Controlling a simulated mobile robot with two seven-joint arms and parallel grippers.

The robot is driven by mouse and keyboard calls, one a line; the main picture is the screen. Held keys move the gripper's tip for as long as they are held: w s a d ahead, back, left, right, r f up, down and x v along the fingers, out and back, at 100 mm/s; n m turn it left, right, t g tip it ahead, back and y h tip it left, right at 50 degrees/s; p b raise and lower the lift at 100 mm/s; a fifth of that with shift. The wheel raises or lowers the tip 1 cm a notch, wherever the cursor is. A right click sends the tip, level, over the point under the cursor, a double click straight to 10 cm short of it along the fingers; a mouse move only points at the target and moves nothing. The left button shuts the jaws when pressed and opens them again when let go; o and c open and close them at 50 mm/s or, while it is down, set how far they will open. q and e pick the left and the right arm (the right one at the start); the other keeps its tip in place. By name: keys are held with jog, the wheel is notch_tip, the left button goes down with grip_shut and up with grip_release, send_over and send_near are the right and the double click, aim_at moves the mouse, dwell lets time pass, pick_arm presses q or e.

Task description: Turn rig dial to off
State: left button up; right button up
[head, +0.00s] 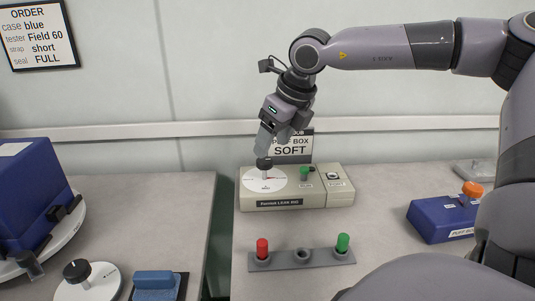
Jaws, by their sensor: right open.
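The beige leak rig (318,199) stands on the right bench against the wall. Its white round dial (262,184) is on the left of its top, with small red and dark marks too fine to read. A black knob (264,163) stands above the dial's middle. My right gripper (266,151) points down from above, with its fingertips right at the knob. The jaws are open; whether a finger touches the knob I cannot tell. The dial's setting cannot be read. My left gripper is out of view.
A green knob (304,171) sits close right of the dial, and a sign reading SOFT (291,148) stands behind. In front is a grey holder (302,257) with red and green plugs. A blue puff box (443,220) lies right. A gap splits the benches.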

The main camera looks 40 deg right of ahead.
aim_at(265, 160)
jog(key=shift+x, duration=2.4)
jog(key=shift+c, duration=0.3)
jog(key=c, duration=1)
